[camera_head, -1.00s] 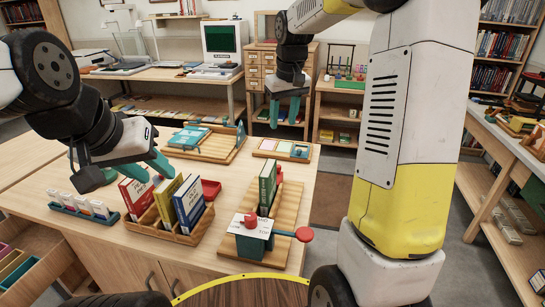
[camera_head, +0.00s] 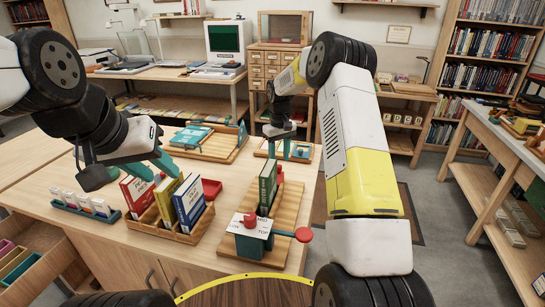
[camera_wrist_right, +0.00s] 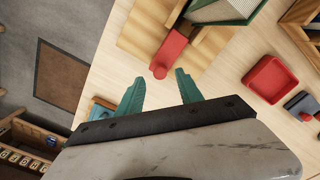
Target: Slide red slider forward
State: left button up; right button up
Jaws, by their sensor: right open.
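The red slider (camera_head: 280,174) sits on a wooden board (camera_head: 288,205), at the far end of a green book (camera_head: 267,187) standing on it. In the right wrist view the red slider (camera_wrist_right: 168,54) has a rounded knob pointing toward my fingers. My right gripper (camera_head: 279,149) is open and empty, beyond the board's far end. In the wrist view its teal fingers (camera_wrist_right: 160,86) stand apart, one on either side of the knob's line, with a visible gap to it. My left gripper (camera_head: 160,164) hangs over the book rack at left; its finger opening is unclear.
A wooden rack (camera_head: 160,223) with several books stands left of the board. A red tray (camera_head: 211,189) lies between them. A red-knobbed stand (camera_head: 250,238) is at the board's near end. Flat trays (camera_head: 218,146) lie at the table's back.

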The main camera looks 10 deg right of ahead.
aim_at(279, 165)
jog(key=shift+f, duration=1.6)
grip_shut()
jog(key=shift+r, duration=0.1)
